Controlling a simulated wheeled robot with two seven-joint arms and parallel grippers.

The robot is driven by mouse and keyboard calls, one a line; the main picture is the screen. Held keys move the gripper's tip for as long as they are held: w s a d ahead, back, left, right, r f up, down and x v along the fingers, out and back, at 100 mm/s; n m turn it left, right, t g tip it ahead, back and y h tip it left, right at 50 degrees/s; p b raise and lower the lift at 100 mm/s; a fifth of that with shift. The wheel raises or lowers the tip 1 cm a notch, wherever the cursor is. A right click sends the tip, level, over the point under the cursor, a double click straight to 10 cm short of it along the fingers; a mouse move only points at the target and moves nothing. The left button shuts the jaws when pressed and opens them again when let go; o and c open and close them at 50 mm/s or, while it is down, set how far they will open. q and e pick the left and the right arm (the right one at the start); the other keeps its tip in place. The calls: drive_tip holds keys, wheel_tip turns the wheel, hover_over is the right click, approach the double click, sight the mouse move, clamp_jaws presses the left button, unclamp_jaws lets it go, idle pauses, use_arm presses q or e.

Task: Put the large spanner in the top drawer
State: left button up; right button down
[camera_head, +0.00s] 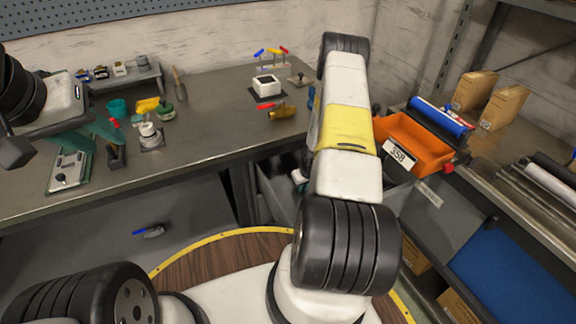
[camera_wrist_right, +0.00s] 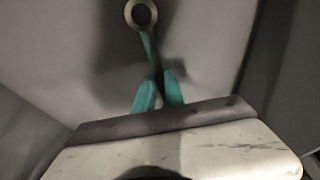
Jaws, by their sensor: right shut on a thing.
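In the right wrist view the teal fingertips of my right gripper (camera_wrist_right: 157,92) are shut on the spanner (camera_wrist_right: 150,48). Its ring end (camera_wrist_right: 141,14) points away from the fingers; its other end is not visible. Behind it are the plain grey floor and walls of what looks like an open drawer (camera_wrist_right: 75,60). I cannot tell whether the spanner touches them. In the head view my right arm hides the right gripper and the spanner. A grey open drawer (camera_head: 278,193) partly shows beside that arm. My left gripper (camera_head: 93,138) is over the left bench, teal fingers apart, appearing empty.
An orange bin (camera_head: 408,148) and cardboard boxes (camera_head: 502,106) stand right. A blue-handled item (camera_head: 150,231) lies below the bench.

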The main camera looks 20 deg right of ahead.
drive_tip(key=shift+f, duration=0.15)
drive_tip(key=c, duration=1.4)
unclamp_jaws()
drive_tip(key=s+a+r+t, duration=0.1)
drive_tip(key=s+a+r, duration=0.15)
drive_tip(key=r, duration=1.15)
drive_tip(key=s+a+r, duration=0.1)
drive_tip(key=a+r, duration=0.2)
drive_tip(key=r, duration=1)
drive_tip(key=s+a+r+t, duration=0.1)
drive_tip(key=s+a+r, duration=0.1)
drive_tip(key=r, duration=1.2)
drive_tip(key=s+a+r+y, duration=0.1)
drive_tip(key=s+a+r, duration=0.4)
drive_tip(key=s+r, duration=0.2)
drive_tip(key=s+a+r+y, duration=0.1)
drive_tip(key=s+a+r, duration=0.5)
drive_tip(key=s, duration=0.6)
drive_tip(key=shift+s+r+t, duration=0.25)
drive_tip(key=shift+r+t, duration=0.15)
drive_tip(key=shift+r, duration=0.35)
